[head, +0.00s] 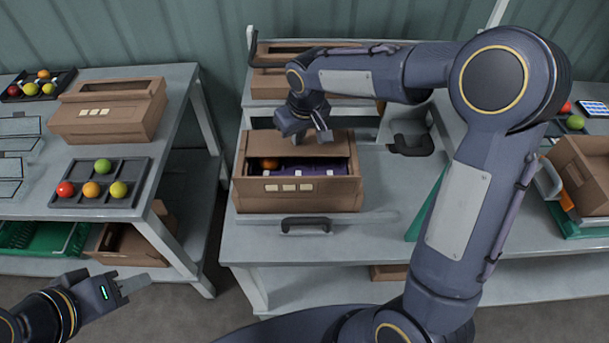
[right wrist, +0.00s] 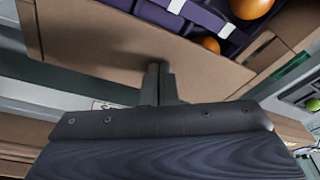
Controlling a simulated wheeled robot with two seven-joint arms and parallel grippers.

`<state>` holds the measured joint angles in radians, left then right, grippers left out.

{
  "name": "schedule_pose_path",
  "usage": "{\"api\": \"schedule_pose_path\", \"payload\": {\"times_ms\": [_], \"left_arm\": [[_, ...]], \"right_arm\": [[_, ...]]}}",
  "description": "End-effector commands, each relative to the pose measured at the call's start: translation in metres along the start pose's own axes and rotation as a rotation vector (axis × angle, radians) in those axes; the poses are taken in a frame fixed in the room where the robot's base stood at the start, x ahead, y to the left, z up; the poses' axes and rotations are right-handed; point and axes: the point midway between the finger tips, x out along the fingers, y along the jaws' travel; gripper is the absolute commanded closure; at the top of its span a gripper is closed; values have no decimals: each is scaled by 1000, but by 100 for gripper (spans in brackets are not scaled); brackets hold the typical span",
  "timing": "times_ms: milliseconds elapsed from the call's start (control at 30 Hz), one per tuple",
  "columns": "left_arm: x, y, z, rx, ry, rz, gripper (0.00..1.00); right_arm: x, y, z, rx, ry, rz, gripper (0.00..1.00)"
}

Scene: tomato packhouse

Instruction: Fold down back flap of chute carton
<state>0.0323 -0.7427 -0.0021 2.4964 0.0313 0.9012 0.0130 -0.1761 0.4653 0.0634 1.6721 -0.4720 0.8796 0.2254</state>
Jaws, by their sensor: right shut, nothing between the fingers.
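The chute carton (head: 240,196) is a brown box on the middle bench, with three pale labels on its front. Its back flap (head: 335,146) leans inward over the rear of the opening; its exact angle is hard to tell. A purple insert (head: 312,169) and an orange tomato (head: 269,163) show in front of the flap. My right gripper (head: 297,147) is shut and empty, pointing down at the flap. In the right wrist view its fingers (right wrist: 160,85) are against or just above the brown flap (right wrist: 100,50); contact is unclear. My left gripper (head: 140,284) is low at the left, away from the carton.
A black handle (head: 306,222) is at the bench front before the carton. Another brown carton (head: 275,84) stands behind. An open carton (head: 580,175) stands at right.

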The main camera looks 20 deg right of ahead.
Motion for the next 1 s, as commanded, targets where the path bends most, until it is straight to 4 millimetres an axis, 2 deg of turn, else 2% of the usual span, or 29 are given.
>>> {"api": "schedule_pose_path", "payload": {"times_ms": [367, 1000], "left_arm": [[0, 0, 0, 0, 0, 0, 64], [-39, 18, -20, 0, 0, 0, 64]], "right_arm": [[0, -1, 2, 0, -3, 0, 100], [-60, -1, -14, -1, -1, 0, 100]]}}
